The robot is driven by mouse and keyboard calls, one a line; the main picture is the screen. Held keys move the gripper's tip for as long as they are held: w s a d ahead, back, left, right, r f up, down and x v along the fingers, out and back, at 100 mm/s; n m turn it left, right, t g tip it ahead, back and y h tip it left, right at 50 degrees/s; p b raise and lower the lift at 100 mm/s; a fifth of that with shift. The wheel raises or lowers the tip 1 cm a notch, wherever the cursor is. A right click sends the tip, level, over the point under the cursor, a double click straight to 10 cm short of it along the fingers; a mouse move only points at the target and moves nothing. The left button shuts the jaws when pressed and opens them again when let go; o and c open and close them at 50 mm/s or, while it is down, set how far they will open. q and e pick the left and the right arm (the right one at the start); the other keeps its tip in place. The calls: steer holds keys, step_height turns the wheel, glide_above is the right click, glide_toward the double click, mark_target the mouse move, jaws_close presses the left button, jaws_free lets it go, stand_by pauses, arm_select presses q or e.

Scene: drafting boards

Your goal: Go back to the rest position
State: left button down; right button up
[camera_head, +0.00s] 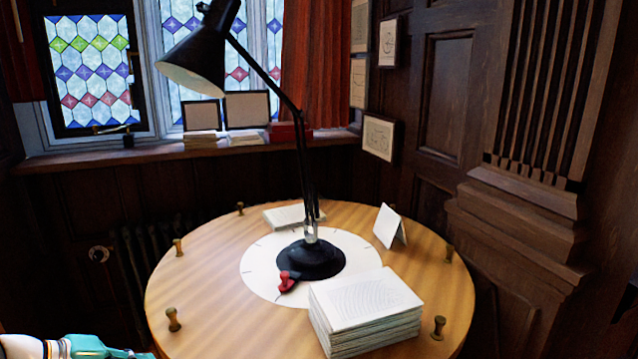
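Part of my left arm, white and teal, comes in at the bottom left corner of the head view, low and to the left of the round wooden table (215,262). The end of my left gripper (125,353) is cut by the bottom edge, so I cannot tell whether it is open or shut. I see nothing held in the part that shows. My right gripper is not in view.
A black desk lamp (311,258) stands on the table's white disc (262,262). A red object (287,281) lies by its base. A paper stack (365,310), folded card (390,226) and several brass pegs surround it. Dark panelled walls and a window sill (100,158) stand behind.

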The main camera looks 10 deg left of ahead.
arm_select(q)
steer(key=s+d+f+m+g+h, duration=0.1)
steer(key=d+f+m+g+h, duration=0.35)
steer(key=d+f, duration=1.15)
steer(key=s+d+f+m+g+y, duration=0.2)
steer(key=s+d+f+g+y, duration=0.15)
steer(key=s+f, duration=0.6)
steer(key=s+d+f+m+g+y, duration=0.2)
steer(key=s+d+f+m+g, duration=0.15)
steer(key=s+f, duration=0.6)
steer(key=w+f+t, duration=0.3)
steer(key=w, duration=0.4)
steer(key=shift+d+f+y, duration=0.25)
steer(key=shift+f+y, duration=0.05)
steer(key=shift+f, duration=0.1)
steer(key=shift+w, duration=0.2)
